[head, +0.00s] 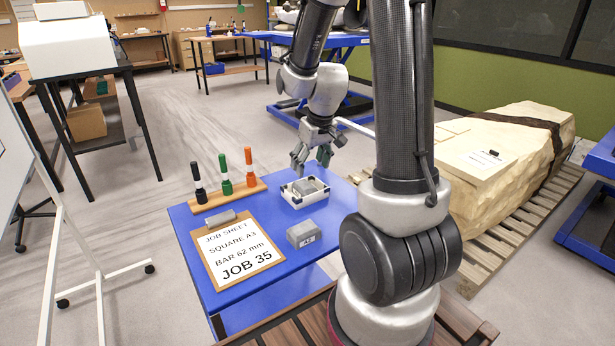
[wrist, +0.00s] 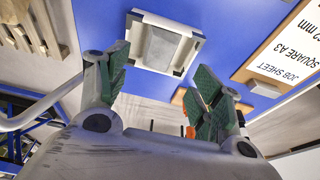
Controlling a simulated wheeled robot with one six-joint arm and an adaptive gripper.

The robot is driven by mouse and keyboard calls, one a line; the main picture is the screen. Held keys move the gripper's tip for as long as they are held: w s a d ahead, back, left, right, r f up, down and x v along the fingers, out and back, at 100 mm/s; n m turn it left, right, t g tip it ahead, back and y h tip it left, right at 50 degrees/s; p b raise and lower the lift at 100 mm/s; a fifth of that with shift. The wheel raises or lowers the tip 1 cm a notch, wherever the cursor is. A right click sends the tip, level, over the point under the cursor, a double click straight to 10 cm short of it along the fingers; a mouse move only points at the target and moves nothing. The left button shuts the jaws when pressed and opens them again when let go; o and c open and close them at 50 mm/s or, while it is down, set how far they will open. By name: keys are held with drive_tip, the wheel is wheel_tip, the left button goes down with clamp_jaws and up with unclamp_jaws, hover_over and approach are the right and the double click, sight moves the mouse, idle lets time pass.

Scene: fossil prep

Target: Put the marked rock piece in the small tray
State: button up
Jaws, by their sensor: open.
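The small white tray (head: 308,201) sits on the blue table, and a grey rock piece (head: 303,187) lies in it. Another grey block (head: 306,233) with a pale label bearing dark marks lies on the table in front of the tray, beside the job sheet. My gripper (head: 312,160) is open and empty, above and just behind the tray. In the wrist view the tray (wrist: 138,42) and the grey piece in it (wrist: 160,47) show beyond my open fingers (wrist: 160,75). The labelled block is not visible in the wrist view.
A clipboard job sheet (head: 238,258) reads SQUARE A3, BAR 62 mm, JOB 35. A wooden holder (head: 222,197) with black, green and orange markers stands behind it. A large pale block (head: 510,150) on a pallet stands at the right. The blue table (head: 270,220) has bare strips between things.

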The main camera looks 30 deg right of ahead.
drive_tip(key=s+a+r, duration=0.2)
drive_tip(key=s+r, duration=0.6)
drive_tip(key=s, duration=0.2)
drive_tip(key=s+a+r+t, duration=0.1)
drive_tip(key=s+a+r, duration=0.2)
drive_tip(key=s+r, duration=0.5)
drive_tip(key=s, duration=0.3)
drive_tip(key=shift+r, duration=0.2)
drive_tip(key=shift+w+a, duration=0.1)
